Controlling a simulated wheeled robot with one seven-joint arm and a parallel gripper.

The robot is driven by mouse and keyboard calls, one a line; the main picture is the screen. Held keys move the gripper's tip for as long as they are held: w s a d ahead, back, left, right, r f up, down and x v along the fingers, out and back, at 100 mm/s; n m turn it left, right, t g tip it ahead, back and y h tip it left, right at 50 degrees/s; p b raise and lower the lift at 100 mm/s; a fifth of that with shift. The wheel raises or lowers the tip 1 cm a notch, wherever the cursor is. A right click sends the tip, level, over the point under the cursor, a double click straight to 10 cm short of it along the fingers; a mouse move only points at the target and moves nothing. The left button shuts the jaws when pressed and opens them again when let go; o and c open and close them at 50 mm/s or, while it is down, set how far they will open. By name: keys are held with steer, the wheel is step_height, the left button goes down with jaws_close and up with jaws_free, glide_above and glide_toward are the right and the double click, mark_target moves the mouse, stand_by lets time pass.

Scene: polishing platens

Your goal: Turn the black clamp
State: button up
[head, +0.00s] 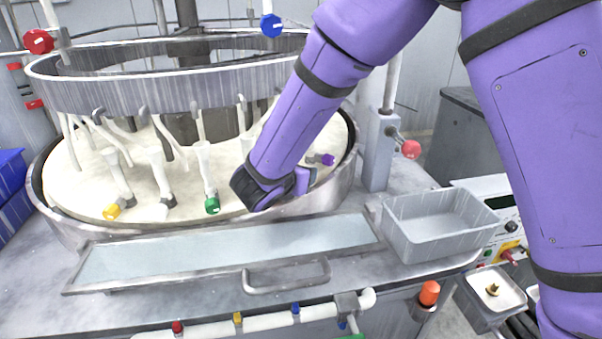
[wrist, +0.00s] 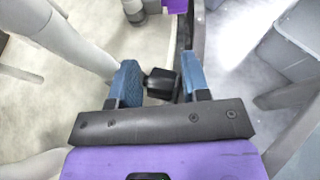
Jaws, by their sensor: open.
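The black clamp (wrist: 161,84) shows in the wrist view as a small dark block. My gripper (wrist: 158,70) is open, with one blue finger on the clamp's left and the other on its right. The clamp appears to lie between the fingers; I cannot tell whether either one touches it. In the head view my gripper is at the end of the purple arm, low over the front right of the cream platen (head: 85,170). The arm's end hides the clamp there.
Other clamps on the platen are yellow (head: 112,212), green (head: 212,205) and purple (head: 327,160). White hoses and posts stand close to my gripper. The metal platen rim (wrist: 197,45) runs just right of it. A grey bin (head: 430,225) stands to the right.

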steer(key=c, duration=0.6)
steer(key=shift+w+d+r+m+g+y, duration=0.1)
steer(key=shift+m+g+y, duration=0.05)
steer(key=shift+g+y, duration=0.35)
steer(key=shift+d+m+g+y, duration=0.15)
steer(key=shift+g+y, duration=0.15)
steer(key=shift+g, duration=0.3)
steer(key=shift+a+g+y, duration=0.1)
steer(key=shift+g+y, duration=0.5)
steer(key=shift+y, duration=0.1)
steer(key=o, duration=0.6)
